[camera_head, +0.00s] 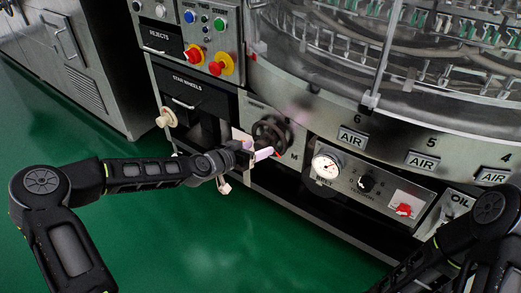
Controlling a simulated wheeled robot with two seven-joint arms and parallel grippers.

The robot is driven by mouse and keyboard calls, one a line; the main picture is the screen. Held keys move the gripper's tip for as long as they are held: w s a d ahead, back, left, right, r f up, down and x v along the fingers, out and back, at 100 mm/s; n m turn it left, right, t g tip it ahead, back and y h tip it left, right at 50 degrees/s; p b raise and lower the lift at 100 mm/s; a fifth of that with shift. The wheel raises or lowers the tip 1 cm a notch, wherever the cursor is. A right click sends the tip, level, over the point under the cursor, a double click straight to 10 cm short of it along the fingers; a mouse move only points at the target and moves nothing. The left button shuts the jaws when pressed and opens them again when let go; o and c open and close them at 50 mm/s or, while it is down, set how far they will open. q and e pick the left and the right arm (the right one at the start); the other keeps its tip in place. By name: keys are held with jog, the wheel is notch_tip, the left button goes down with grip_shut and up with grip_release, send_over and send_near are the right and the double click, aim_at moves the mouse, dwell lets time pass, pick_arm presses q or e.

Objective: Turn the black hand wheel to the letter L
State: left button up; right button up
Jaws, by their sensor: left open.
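The black hand wheel (270,132) is mounted on the front panel of the washer, left of a round white gauge. My left arm reaches in from the left, and my left gripper (260,153) is open at the lower left of the wheel, very close to it. I cannot tell whether a fingertip touches the rim. A small red mark shows by the wheel's lower right. No letter L can be made out around the wheel. Part of my right arm (475,235) shows at the lower right, but its gripper is outside the picture.
The white gauge (327,166), a small black knob (366,183) and a red switch (404,210) sit right of the wheel. Above left are a control panel with red-and-yellow buttons (221,64) and the star wheels drawer (196,92). The green floor (200,240) is open in front.

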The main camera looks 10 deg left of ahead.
pick_arm(q)
jog(key=shift+x, duration=1.3)
grip_shut()
